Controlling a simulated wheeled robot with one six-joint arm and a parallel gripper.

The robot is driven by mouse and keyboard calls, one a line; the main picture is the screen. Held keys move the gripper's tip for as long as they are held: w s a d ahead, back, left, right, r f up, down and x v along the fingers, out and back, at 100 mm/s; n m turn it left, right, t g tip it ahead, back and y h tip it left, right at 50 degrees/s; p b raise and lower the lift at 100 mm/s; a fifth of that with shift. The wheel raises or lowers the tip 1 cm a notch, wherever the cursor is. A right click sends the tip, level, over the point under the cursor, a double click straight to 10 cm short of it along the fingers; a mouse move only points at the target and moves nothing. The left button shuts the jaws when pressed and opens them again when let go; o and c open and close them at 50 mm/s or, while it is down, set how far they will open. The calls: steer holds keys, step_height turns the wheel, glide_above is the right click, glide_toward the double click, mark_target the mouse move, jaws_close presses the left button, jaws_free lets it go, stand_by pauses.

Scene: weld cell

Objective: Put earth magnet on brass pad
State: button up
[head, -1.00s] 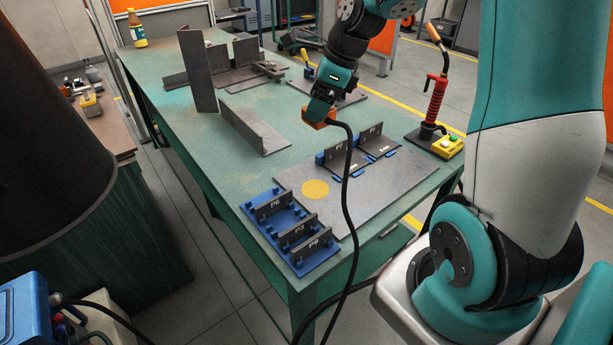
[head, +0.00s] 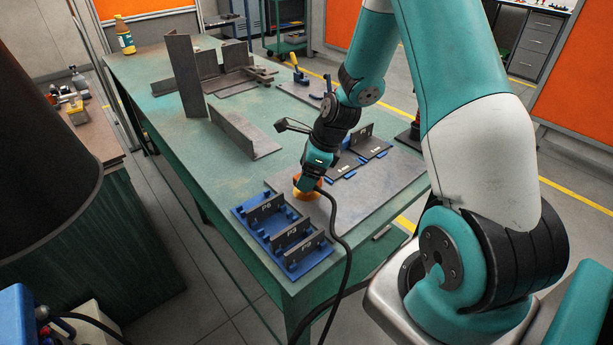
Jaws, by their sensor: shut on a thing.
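The earth magnet (head: 300,187), a small orange block with a black cable, is in my gripper (head: 307,181). My gripper is shut on it and points down. The brass pad (head: 309,195), a round yellow disc on the grey steel plate (head: 365,200), lies directly below the magnet and is mostly covered by it. The magnet is at or very close to the pad; I cannot tell whether they touch. The cable runs down over the plate and off the table's front edge.
A blue rack (head: 262,237) with labelled plates stands left of the pad. Labelled angle pieces in blue holders (head: 372,147) stand behind my gripper on the plate. A steel angle (head: 243,133) and a tall upright plate (head: 185,80) stand farther back on the green table (head: 160,105).

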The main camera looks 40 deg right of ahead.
steer(key=shift+f, duration=0.65)
steer(key=shift+f, duration=0.2)
steer(key=o, duration=1.2)
steer(key=shift+o, duration=0.2)
steer(key=shift+r, duration=0.1)
